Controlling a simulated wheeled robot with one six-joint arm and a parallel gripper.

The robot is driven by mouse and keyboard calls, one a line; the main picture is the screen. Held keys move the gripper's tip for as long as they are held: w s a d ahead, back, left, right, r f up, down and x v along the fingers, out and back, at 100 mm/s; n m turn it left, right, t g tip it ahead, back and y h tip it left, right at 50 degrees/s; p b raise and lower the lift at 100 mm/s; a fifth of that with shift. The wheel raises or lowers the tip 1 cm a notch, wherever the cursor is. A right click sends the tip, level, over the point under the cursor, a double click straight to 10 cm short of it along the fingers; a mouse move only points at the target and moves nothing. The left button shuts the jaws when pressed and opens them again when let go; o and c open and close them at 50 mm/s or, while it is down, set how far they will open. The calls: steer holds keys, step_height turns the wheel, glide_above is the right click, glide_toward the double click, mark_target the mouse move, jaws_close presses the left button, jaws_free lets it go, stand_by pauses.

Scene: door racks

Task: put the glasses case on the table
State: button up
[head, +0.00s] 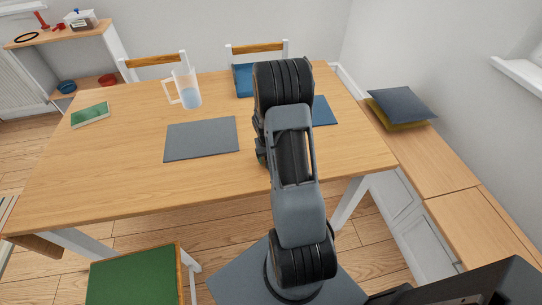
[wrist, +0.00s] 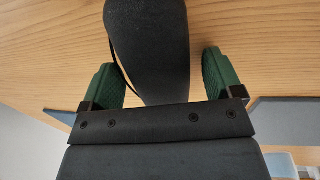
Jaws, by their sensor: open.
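The glasses case (wrist: 148,40) is a dark, rounded, elongated object in the wrist view, seen against the wooden table top. My gripper (wrist: 160,72) is open, with one green-padded finger on each side of the case. A visible gap separates the right finger from the case; the left finger is apart from it too. I cannot tell whether the case rests fully on the table. In the head view the table (head: 125,185) is a large wooden one, and my arm hides both the case and the gripper.
On the table are a grey mat (head: 201,139), a blue mat (head: 322,111), a glass pitcher (head: 188,92) and a green book (head: 90,115). Chairs stand around it, including a green-seated one (head: 133,277) in front. Cushions (head: 402,103) lie on the right bench. The table's front left is clear.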

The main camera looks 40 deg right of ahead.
step_height(320, 180, up, 12)
steer(key=a, duration=0.1)
steer(key=s+a+r+n+t, duration=0.1)
steer(key=s+a+r, duration=0.3)
steer(key=a, duration=0.2)
steer(key=s+a+r+n+t, duration=0.1)
steer(key=s+a+r+n, duration=0.1)
steer(key=s+a+r, duration=0.2)
steer(key=s+a+r+n+t+y, duration=0.1)
steer(key=s+a+r, duration=0.3)
steer(key=a, duration=0.6)
steer(key=shift+s+a+r+n+t, duration=0.15)
steer(key=shift+a+r+n+t, duration=0.05)
steer(key=shift+n+t, duration=0.4)
steer(key=shift+c, duration=0.3)
